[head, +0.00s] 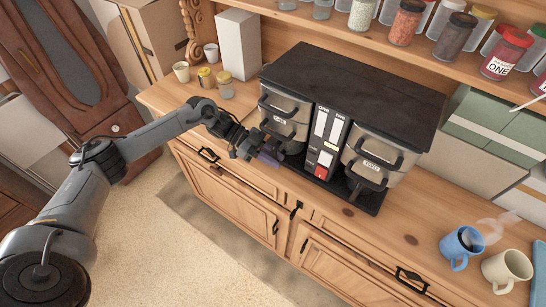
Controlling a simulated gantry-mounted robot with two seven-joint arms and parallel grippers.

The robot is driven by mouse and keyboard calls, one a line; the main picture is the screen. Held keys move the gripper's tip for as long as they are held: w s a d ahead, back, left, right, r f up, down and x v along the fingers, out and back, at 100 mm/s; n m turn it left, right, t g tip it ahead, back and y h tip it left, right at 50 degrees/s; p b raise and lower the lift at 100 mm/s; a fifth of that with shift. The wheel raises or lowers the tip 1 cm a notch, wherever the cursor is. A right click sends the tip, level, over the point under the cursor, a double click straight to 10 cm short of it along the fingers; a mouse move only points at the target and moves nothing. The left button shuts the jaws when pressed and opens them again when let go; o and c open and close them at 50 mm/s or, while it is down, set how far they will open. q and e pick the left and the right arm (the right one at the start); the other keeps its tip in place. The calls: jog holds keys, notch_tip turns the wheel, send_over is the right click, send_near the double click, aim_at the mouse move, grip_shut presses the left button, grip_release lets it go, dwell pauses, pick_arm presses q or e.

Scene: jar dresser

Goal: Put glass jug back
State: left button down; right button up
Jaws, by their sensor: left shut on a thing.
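The black coffee machine (350,90) stands on the wooden dresser top, with a left brew basket (284,118) and a right brew basket (373,152). My left gripper (262,151) is at the machine's front left, just below and before the left basket. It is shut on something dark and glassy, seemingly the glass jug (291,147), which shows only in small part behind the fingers. I cannot tell whether the jug rests on the machine's base. A dark shape stands under the right basket. My right gripper is not in view.
A blue mug (462,246) and a cream mug (507,270) stand at the right. Small jars (225,85), a cup (181,72) and a white box (238,44) stand at the back left. Spice jars line the shelf (390,48) above. The dresser top before the mugs is clear.

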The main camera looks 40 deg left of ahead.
pick_arm(q)
jog(key=c, duration=1)
grip_release()
jog(key=shift+f, duration=0.15)
jog(key=shift+a+f, duration=0.15)
jog(key=shift+f, duration=0.05)
jog(key=b+v, duration=0.4)
jog(key=v, duration=0.5)
jog(key=shift+w+a+f, duration=0.1)
jog(key=shift+w+a, duration=0.05)
jog(key=shift+w, duration=0.05)
jog(key=shift+v, duration=0.75)
jog(key=shift+s, duration=0.1)
